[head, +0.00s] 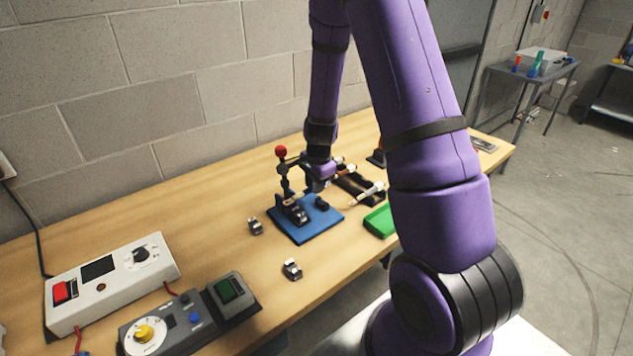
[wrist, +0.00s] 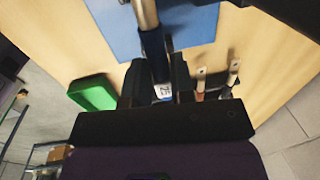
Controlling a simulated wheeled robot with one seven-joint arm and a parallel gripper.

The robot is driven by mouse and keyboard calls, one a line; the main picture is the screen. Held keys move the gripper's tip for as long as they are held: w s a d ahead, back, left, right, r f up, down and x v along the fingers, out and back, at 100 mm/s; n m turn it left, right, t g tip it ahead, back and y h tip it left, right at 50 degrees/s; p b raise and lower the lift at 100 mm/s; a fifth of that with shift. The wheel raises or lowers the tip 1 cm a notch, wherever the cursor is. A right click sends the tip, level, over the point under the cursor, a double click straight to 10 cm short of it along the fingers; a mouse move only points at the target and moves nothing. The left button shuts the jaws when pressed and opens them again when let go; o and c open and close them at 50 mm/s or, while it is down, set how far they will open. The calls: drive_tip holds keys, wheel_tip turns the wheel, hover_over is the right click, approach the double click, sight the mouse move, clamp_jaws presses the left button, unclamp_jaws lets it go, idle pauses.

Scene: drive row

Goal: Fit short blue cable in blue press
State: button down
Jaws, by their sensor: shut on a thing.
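The blue press (head: 318,228) stands on the bench, with a flat blue base, dark blocks on it and a lever with a red ball. My gripper (head: 318,184) is over the back of the press. In the wrist view my gripper (wrist: 160,85) is shut on the short blue cable (wrist: 153,50), a dark blue piece with a bare metallic end and a white label near the fingers. Its metallic end points away from the gripper over the press's blue base (wrist: 200,27). Whether the end touches the press's blocks cannot be told.
Other cables with pale ends lie on a black tray (head: 370,199) right of the press; they also show in the wrist view (wrist: 233,70). A green tray (head: 380,221) is near the front edge. Small metal parts (head: 292,269) (head: 255,226) and control boxes (head: 112,282) lie left.

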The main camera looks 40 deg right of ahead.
drive_tip(key=shift+f, duration=2.55)
drive_tip(key=shift+f, duration=0.15)
drive_tip(key=c, duration=0.9)
unclamp_jaws()
wheel_tip(320, 180, up, 11)
drive_tip(key=s, duration=0.1)
drive_tip(key=shift+s+f, duration=0.15)
